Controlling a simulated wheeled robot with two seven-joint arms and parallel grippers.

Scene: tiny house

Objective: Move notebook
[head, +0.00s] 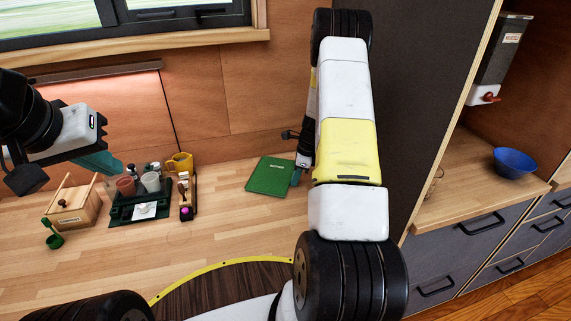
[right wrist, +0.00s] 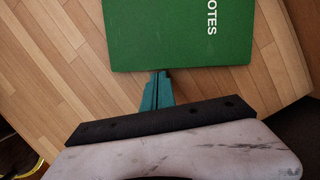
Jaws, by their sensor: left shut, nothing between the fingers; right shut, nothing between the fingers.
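The green notebook (head: 269,176) lies flat on the wooden counter, just left of my right arm in the head view. In the right wrist view the notebook (right wrist: 180,35) shows white lettering ending in "OTES". My right gripper (head: 297,176) is shut and empty at the notebook's right edge; in the right wrist view its teal fingertips (right wrist: 158,76) meet the near edge, but I cannot tell whether they touch. My left gripper (head: 112,169) is shut and empty, held above the counter at the left.
A dark tray (head: 122,213) with cups stands left of the notebook, near a yellow mug (head: 180,162). A wooden box (head: 72,208) and a green scoop (head: 54,239) are further left. A blue bowl (head: 515,163) sits on the right counter. The counter before the notebook is clear.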

